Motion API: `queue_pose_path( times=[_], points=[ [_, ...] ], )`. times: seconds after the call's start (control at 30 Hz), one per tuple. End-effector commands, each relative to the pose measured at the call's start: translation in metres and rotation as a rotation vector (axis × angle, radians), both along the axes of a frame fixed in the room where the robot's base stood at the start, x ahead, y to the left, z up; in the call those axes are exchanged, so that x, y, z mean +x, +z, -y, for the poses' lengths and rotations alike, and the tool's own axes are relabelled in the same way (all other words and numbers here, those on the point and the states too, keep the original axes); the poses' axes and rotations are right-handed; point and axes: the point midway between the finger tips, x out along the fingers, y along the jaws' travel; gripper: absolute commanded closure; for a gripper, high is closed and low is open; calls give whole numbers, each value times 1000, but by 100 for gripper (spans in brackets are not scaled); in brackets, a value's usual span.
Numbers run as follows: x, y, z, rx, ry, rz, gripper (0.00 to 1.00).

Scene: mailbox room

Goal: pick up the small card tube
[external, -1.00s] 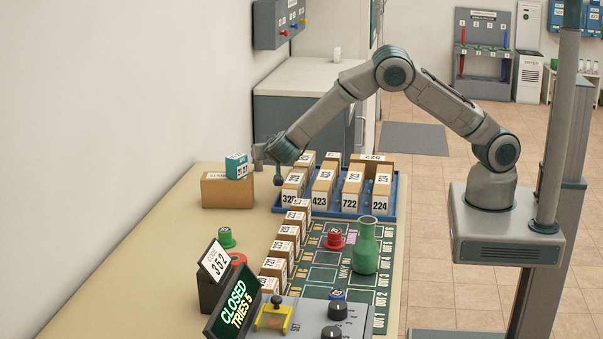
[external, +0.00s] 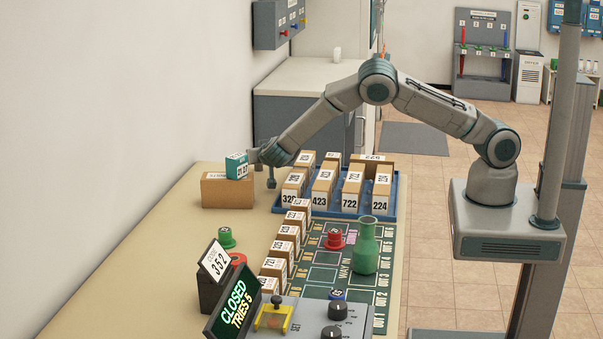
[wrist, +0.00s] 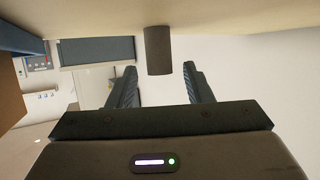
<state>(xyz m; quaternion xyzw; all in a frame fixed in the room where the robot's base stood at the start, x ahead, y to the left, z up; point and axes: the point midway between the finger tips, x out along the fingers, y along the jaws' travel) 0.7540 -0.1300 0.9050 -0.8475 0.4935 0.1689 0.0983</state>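The small card tube (wrist: 159,52) shows in the wrist view as a plain dark grey-brown cylinder. It joins the tan surface at the top of that view, which looks inverted. My gripper (wrist: 160,72) is open, with one finger on each side of the tube in the picture. A gap shows on both sides, and the tube's near end lies level with the fingertips. I cannot tell how deep it is between them. In the external view my gripper (external: 253,156) is low at the far end of the table, beside a teal box (external: 237,166). I cannot make out the tube there.
The teal box sits on a brown carton (external: 227,191) close left of my gripper. A blue tray (external: 394,208) of numbered parcels stands to the right. The wall is left; the near-left tabletop (external: 130,270) is clear.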

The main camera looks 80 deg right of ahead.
Motion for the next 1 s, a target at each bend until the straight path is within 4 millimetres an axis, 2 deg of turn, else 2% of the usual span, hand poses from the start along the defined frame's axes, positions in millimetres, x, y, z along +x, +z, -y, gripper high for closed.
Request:
queue_pose_path(
  times=[0.03, 0.13, 0.47, 0.67, 0.87, 1.0],
  points=[
    [0, 0, 0, 0, 0, 0, 69],
    [0, 0, 0, 0, 0, 0, 97],
    [0, 1, 0, 0, 0, 0, 97],
    [0, 12, 0, 1, -1, 2, 97],
    [0, 45, 1, 1, 0, 6, 97],
    [-22, 60, 26, 0, -3, 2, 97]
  ],
)
